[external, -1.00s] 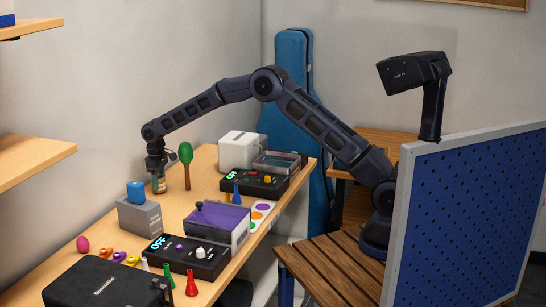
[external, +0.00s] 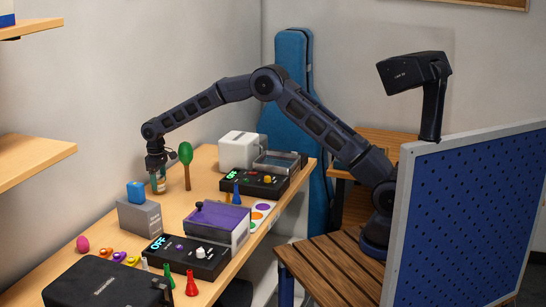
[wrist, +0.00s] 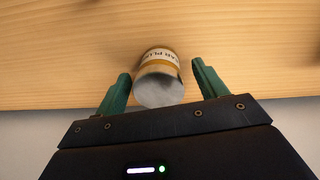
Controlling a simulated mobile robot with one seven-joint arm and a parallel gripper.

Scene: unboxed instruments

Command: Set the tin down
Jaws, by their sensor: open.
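The tin (wrist: 159,80) is a small cylinder with a grey metal end and a pale and gold label with partly readable lettering. In the wrist view it stands on the wooden table between the two green fingers of my gripper (wrist: 160,92). The fingers are open, with a gap on each side of the tin. In the external view my gripper (external: 158,176) points down at the far left part of the table, and the tin (external: 161,186) shows only partly between the fingers.
A green maraca (external: 186,155) stands upright just right of my gripper. A grey block (external: 140,218) with a blue piece on top is nearer the camera. A purple-topped box (external: 219,217) and control boxes (external: 188,256) fill the table's middle. The wall is close behind.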

